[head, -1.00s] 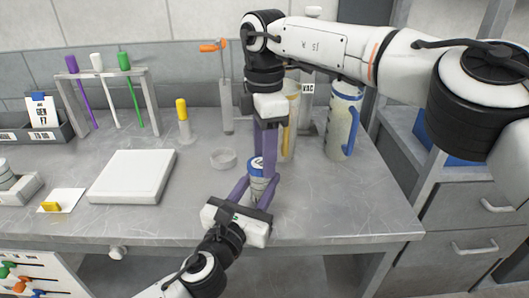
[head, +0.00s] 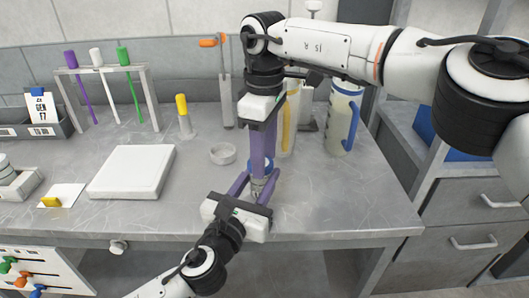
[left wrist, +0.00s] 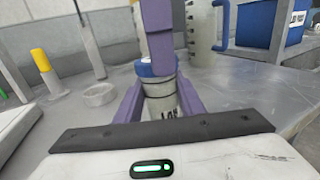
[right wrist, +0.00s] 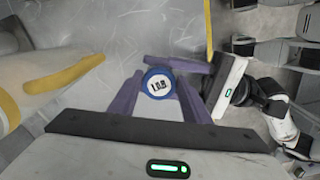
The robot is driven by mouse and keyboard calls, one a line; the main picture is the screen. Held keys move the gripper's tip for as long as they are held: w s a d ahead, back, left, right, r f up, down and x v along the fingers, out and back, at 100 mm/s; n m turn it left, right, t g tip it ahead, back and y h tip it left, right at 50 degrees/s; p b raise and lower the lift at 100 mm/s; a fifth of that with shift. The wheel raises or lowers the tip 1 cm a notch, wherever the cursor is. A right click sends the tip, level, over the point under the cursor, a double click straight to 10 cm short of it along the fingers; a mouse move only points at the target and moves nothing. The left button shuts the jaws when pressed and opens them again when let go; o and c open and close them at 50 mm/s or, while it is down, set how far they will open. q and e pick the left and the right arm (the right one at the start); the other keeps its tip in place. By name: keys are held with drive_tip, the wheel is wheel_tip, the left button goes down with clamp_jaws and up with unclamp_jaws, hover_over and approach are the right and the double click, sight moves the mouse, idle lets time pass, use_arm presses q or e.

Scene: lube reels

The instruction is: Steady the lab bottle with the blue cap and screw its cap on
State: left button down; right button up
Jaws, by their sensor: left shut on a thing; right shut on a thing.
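The lab bottle (left wrist: 160,103) stands upright on the grey bench, its grey label partly showing between my left gripper's purple fingers. My left gripper (head: 257,184) is shut on the bottle's body from the front. The blue cap (right wrist: 158,83), marked LAB on top, sits at the bottle's mouth; it also shows in the left wrist view (left wrist: 156,67). My right gripper (right wrist: 158,92) points down from above and is shut on the cap, with a finger on either side. Its fingers hide part of the cap in the head view. How tightly the cap sits on the thread cannot be told.
Behind my right gripper stand a cylinder with a yellow stripe (head: 287,130) and a jug with a blue handle (head: 342,118). A shallow clear dish (head: 223,154) and a white slab (head: 132,172) lie to the left. The bench right of the bottle is clear.

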drive_tip(key=m, duration=0.3)
drive_tip(key=shift+s, duration=0.1)
drive_tip(key=o, duration=1)
drive_tip(key=shift+r, duration=2.3)
drive_tip(key=shift+o, duration=0.4)
